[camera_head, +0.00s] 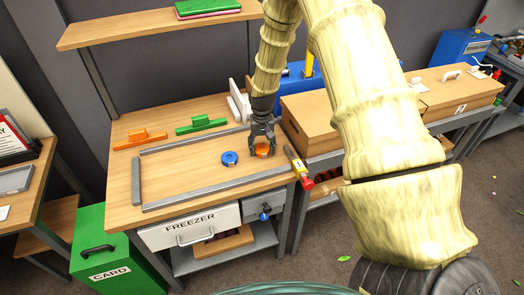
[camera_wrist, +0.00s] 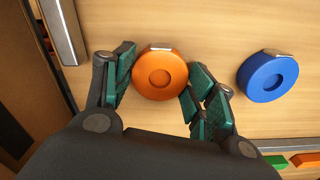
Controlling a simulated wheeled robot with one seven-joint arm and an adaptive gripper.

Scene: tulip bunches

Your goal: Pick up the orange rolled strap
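The orange rolled strap (camera_wrist: 160,75) is a round, flat disc with a small metal buckle, lying on the wooden workbench. My gripper (camera_wrist: 158,88) is over it, with one green-padded finger on each side. The left finger looks slightly apart from the strap; the right finger is close to its edge, and I cannot tell whether it touches. In the head view the strap (camera_head: 264,150) shows under my gripper (camera_head: 263,140), partly hidden by the fingers. The fingers are spread open around the strap.
A blue rolled strap (camera_wrist: 267,77) lies beside the orange one and also shows in the head view (camera_head: 230,158). Grey rails (camera_head: 220,187) frame this part of the workbench (camera_head: 170,176). Green (camera_head: 201,124) and orange (camera_head: 140,139) tools lie behind.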

